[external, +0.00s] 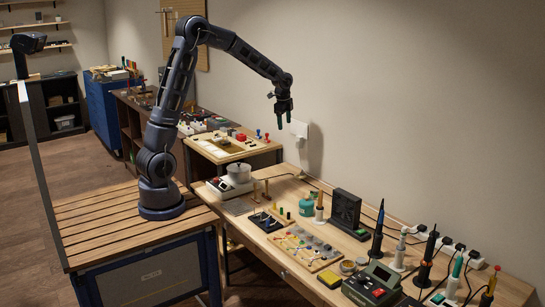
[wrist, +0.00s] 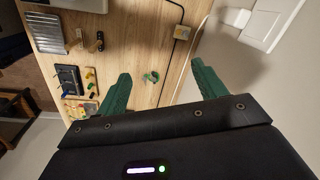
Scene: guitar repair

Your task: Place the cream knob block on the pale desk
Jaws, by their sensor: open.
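My gripper (external: 283,112) hangs high above the back of the pale wooden desk (external: 262,233), close to the wall. It is open. In the wrist view its two green fingers (wrist: 160,88) are spread, with nothing held between them. The desktop (wrist: 140,45) shows below them, and a small green item lies far beneath the gap. I cannot pick out the cream knob block for certain. A cream-white box with a round grey top (external: 238,177) stands at the desk's far left end, but I cannot tell whether it is the block.
A teal pot (external: 306,207), a dark upright fan-like unit (external: 346,213) and a board of small parts (external: 305,245) are on the desk. Several upright tools and a green meter (external: 373,285) crowd its near right. A white wall box (external: 299,128) is close to my gripper.

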